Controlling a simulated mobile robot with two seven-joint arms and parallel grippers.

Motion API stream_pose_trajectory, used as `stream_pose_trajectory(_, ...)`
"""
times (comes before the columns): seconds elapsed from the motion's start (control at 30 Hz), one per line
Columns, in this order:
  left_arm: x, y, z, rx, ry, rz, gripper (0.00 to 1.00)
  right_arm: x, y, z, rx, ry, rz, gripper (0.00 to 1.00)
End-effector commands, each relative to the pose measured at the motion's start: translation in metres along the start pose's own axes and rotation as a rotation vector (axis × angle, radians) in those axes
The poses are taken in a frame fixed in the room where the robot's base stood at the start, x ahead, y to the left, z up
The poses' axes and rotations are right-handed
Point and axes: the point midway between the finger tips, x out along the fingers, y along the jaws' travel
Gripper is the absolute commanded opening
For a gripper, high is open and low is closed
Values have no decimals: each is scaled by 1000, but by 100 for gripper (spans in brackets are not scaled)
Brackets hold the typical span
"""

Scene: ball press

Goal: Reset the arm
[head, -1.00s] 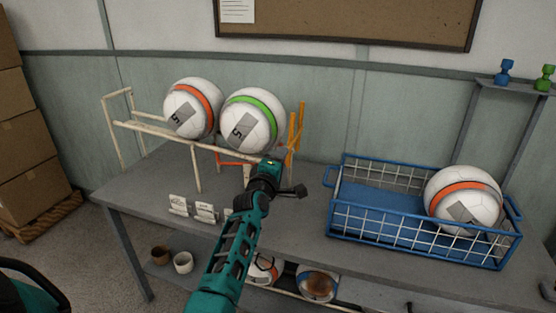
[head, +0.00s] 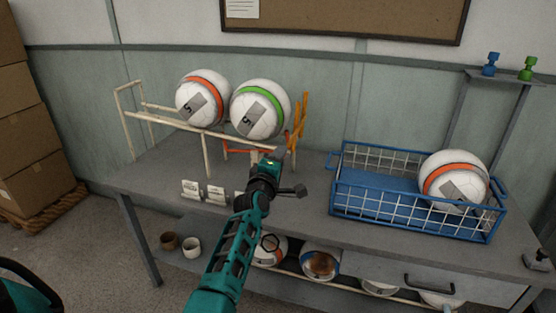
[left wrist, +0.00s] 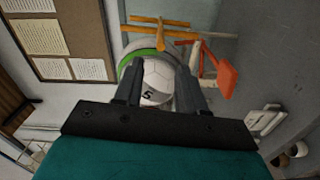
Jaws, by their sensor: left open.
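My left gripper (head: 273,158) is in front of the wire rack, a little below and in front of the green-striped ball (head: 260,108). In the left wrist view its two fingers (left wrist: 157,78) are apart with nothing between them, and the green-striped ball (left wrist: 155,82) shows beyond them. That ball rests on the cream rack (head: 165,122) beside an orange-striped ball (head: 203,98). Another orange-striped ball (head: 453,181) sits in the right end of the blue wire basket (head: 410,222). My right gripper is in neither view.
The grey table (head: 310,220) has bare room between the rack and basket. Small white cards (head: 215,195) stand near its front edge. More balls (head: 320,264) and two cups (head: 192,247) are below. Orange bars (head: 301,120) stand at the rack's right end. Dumbbells (head: 490,64) sit on a shelf.

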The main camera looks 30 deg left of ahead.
Motion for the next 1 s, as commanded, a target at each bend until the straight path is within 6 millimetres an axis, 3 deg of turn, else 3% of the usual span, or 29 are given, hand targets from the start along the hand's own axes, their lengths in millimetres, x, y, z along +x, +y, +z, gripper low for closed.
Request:
stream_pose_trajectory(0.33, -1, -1, 0, 4, -1, -1, 40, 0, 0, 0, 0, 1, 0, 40)
stream_pose_trajectory(0.47, -14, -18, 6, 94, -23, -27, 40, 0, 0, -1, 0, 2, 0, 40)
stream_pose_trajectory(0.57, -43, -48, 17, 272, -74, -68, 40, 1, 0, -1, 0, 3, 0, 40)
stream_pose_trajectory(0.67, -86, -84, 36, 516, -162, -114, 40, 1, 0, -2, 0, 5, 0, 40)
stream_pose_trajectory(0.8, -158, -130, 64, 851, -321, -153, 40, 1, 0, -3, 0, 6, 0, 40)
stream_pose_trajectory(1.0, -269, -174, 101, 1243, -576, -144, 40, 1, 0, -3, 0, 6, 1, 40)
